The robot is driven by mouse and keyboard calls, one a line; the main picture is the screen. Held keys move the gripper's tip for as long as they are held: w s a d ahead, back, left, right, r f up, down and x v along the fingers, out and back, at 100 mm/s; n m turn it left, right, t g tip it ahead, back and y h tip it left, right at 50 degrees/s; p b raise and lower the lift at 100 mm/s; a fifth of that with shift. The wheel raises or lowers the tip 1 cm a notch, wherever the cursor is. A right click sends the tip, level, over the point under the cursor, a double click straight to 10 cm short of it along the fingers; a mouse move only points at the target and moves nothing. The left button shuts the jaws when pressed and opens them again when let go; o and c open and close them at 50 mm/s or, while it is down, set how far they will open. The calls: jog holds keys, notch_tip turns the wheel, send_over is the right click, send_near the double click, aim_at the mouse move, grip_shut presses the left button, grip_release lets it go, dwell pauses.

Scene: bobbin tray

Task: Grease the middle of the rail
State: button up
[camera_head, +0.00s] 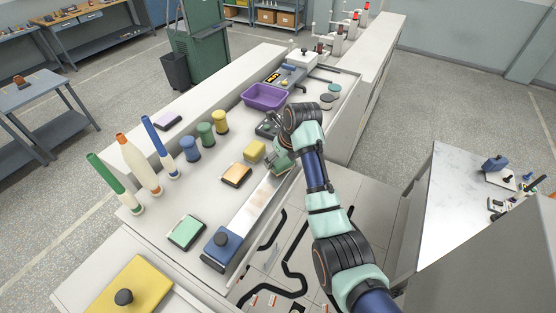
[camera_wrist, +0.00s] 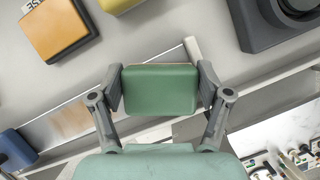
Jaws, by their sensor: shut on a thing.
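The rail (camera_head: 252,210) is a long shiny metal strip along the front edge of the bench, running from a blue end block with a knob (camera_head: 221,247) up towards my gripper (camera_head: 281,160). My gripper (camera_wrist: 160,89) is shut on a green block (camera_wrist: 160,91), one finger on each side. The block is over the far part of the rail in the picture and hides some of it. I cannot tell whether it touches the rail.
An orange-topped pad (camera_head: 236,175), a yellow block (camera_head: 254,151) and a light green pad (camera_head: 187,232) lie left of the rail. Coloured bobbins (camera_head: 205,135), tall cones (camera_head: 139,164) and a purple tray (camera_head: 265,96) stand farther back. A dark device (camera_wrist: 282,22) is close at upper right.

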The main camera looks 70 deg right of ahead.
jog(key=r, duration=0.2)
jog(key=d+r, duration=0.1)
jog(key=r, duration=0.1)
jog(key=shift+s, duration=0.1)
jog(key=shift+a+r, duration=0.2)
jog(key=shift+r, duration=0.4)
jog(key=shift+r, duration=0.1)
jog(key=shift+r, duration=1.4)
